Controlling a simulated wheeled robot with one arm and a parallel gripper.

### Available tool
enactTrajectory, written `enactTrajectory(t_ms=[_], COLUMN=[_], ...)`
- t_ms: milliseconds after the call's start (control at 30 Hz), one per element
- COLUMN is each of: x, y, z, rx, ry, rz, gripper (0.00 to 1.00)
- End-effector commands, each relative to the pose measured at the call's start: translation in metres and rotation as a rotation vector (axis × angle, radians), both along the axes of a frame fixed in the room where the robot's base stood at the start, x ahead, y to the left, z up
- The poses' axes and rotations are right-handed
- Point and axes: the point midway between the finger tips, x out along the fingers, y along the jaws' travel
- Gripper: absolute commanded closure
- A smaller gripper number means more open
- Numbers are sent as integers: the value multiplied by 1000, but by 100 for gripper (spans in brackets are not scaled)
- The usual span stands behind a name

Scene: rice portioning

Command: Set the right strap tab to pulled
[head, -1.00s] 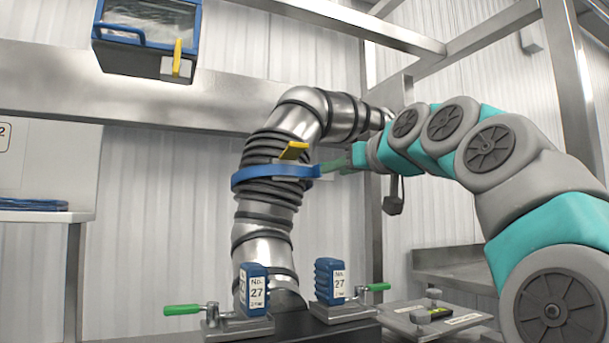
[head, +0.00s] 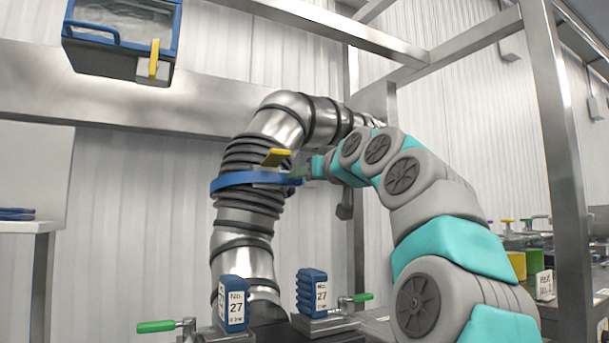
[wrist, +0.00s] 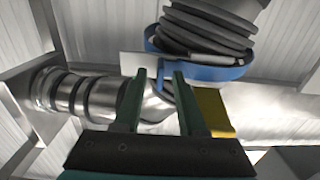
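A blue strap (head: 236,183) wraps the ribbed part of a metal duct, with a yellow lever (head: 276,157) standing up on it. The strap's right end carries a blue tab (head: 294,181), partly covered by my fingers. My gripper (head: 297,173) is right at this tab in the head view. In the wrist view my gripper (wrist: 160,74) has its two green fingers apart with a clear gap. The blue strap (wrist: 205,72) and yellow lever (wrist: 214,112) lie just beyond and right of the fingers. A pale flat piece (wrist: 131,65) shows behind the fingertips. I cannot tell whether a finger touches the tab.
Two blue blocks labelled 27, the left (head: 233,304) and the right (head: 312,291), stand below with green-handled clamps. A blue-framed box (head: 121,40) hangs at upper left. A steel post (head: 562,150) stands right of my arm. Coloured containers (head: 525,263) sit at far right.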

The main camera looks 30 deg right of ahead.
Motion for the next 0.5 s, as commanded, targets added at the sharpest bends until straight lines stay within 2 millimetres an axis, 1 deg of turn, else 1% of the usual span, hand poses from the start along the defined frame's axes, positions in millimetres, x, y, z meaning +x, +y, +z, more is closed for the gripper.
enactTrajectory(t_ms=[200,267,500], x=[1,1,1], y=[0,0,0], z=[0,0,0], rx=[0,0,0], ry=[0,0,1], rz=[0,0,0], gripper=[60,66,93])
